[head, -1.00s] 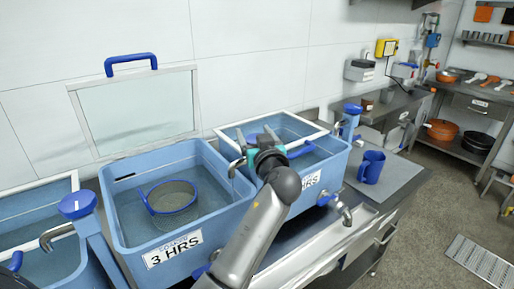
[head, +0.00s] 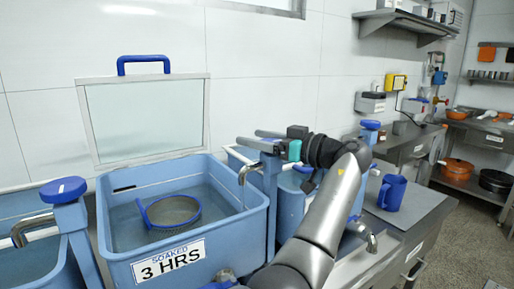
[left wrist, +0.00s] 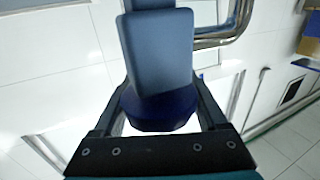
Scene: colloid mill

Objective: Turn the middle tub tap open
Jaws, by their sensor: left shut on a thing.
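The middle tub (head: 205,247) is blue, bears a "SOAKED 3 HRS" label and holds liquid with a blue-rimmed sieve (head: 174,211) in it. Its tap is a blue post (head: 270,195) at the tub's right side, with a curved metal spout (head: 243,174) over the tub. My left gripper (head: 252,138) reaches in from the right at the post's top and hides most of the knob there. In the left wrist view, the gripper (left wrist: 162,100) is shut on the dark blue knob (left wrist: 158,112), one finger on each side. My right gripper is not in view.
Another tap with a blue knob (head: 63,190) stands at the left tub. A third blue knob (head: 370,124) stands behind my arm at right. A blue jug (head: 392,192) stands on the grey counter. A framed glass lid (head: 150,120) stands raised behind the middle tub.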

